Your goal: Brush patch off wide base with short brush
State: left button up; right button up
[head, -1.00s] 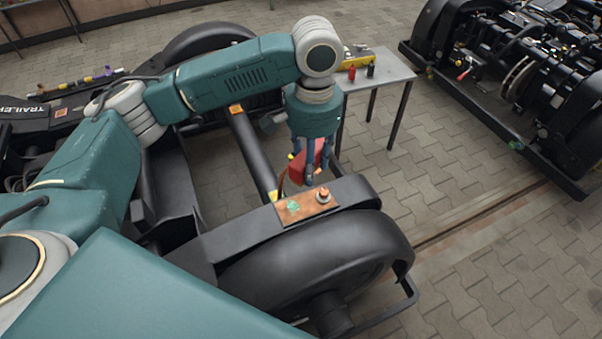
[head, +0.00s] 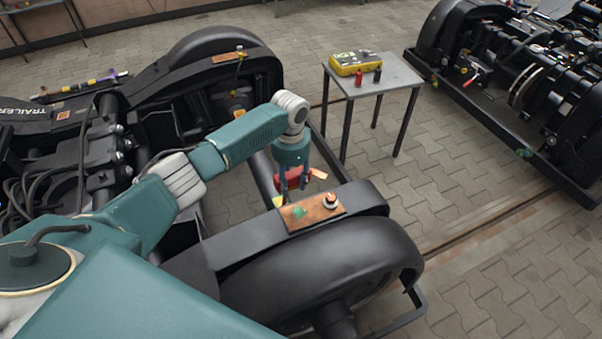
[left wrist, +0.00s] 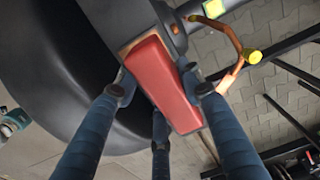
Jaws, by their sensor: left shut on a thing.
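My left gripper (head: 292,187) is shut on the short brush (head: 294,180), a red block with an orange-brown end. It hangs just behind the near copper-coloured plate, apparently the wide base (head: 316,212), on the black frame above the near wheel. The green patch (head: 299,211) lies on that plate's left part, and a bolt stands at its right end. In the left wrist view the brush's red body (left wrist: 165,85) sits between the blue fingers; the patch cannot be made out there. Whether the brush touches anything is unclear. My right gripper is not in view.
A grey table (head: 398,75) behind holds a yellow case (head: 355,63), a red bottle and a dark bottle. Another copper-coloured plate (head: 228,57) lies above the far wheel. An orange curved strap (left wrist: 236,45) with yellow ends hangs near the gripper.

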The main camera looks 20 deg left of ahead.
pick_arm(q)
jog(key=shift+s+a+f, duration=0.1)
jog(key=shift+a+f, duration=0.05)
jog(key=shift+f, duration=0.35)
notch_tip(320, 180, down, 6)
jog(key=b, duration=0.6)
jog(key=shift+r, duration=0.2)
jog(key=shift+r, duration=0.2)
